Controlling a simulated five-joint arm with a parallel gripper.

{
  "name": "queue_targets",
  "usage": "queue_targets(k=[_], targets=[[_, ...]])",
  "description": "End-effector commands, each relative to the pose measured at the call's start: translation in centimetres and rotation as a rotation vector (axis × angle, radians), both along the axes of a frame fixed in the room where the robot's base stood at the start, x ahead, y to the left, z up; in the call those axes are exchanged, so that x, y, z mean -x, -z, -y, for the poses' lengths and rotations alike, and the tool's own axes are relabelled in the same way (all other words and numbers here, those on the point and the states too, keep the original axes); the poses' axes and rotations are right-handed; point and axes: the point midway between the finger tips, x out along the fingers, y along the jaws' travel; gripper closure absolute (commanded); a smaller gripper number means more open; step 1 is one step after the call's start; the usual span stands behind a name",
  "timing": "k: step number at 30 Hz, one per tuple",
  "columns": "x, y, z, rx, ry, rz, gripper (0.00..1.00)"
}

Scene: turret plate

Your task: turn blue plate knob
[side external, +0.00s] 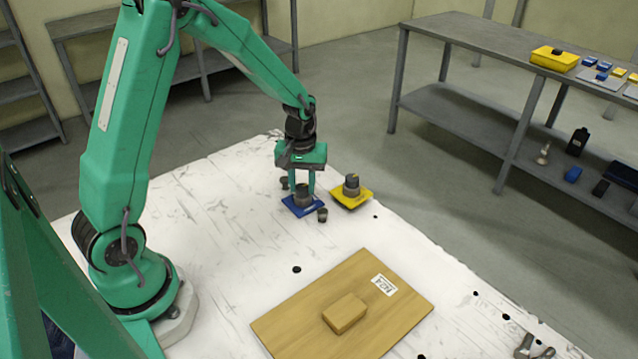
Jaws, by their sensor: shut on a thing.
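The blue plate (301,209) lies on the white table near its far edge. Its dark grey knob (303,197) stands upright in the middle of the plate. My gripper (303,187) points straight down over the blue plate and is shut on this knob. A yellow plate (353,198) with a similar dark knob (351,183) lies just to the right, apart from my gripper.
Small dark pegs stand close by the blue plate, one in front (322,215) and one behind (284,183). A wooden board (300,312) with a wooden block (345,313) lies at the front. The white table (215,215) left of the plates is clear.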

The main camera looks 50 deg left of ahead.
Motion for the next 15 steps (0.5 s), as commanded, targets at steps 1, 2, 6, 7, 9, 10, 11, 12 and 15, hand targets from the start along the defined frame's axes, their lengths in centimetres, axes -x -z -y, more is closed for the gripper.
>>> queue_targets(k=[1,2,6,7,9,10,11,12,15], targets=[[-0.04,-0.05,-0.01,0.000,0.004,0.001,0.93],[-0.04,-0.05,-0.01,0.000,0.007,0.001,0.93],[-0.05,-0.05,-0.01,0.000,0.021,0.001,0.93],[-0.05,-0.05,-0.01,0.000,0.025,0.001,0.93],[-0.05,-0.05,-0.01,0.000,0.034,0.001,0.93],[-0.05,-0.05,-0.01,0.000,0.038,0.001,0.93],[-0.05,-0.05,-0.01,0.000,0.041,0.001,0.93],[-0.05,-0.05,-0.01,0.000,0.047,0.001,0.93],[-0.05,-0.05,-0.01,0.000,0.064,0.001,0.93]])
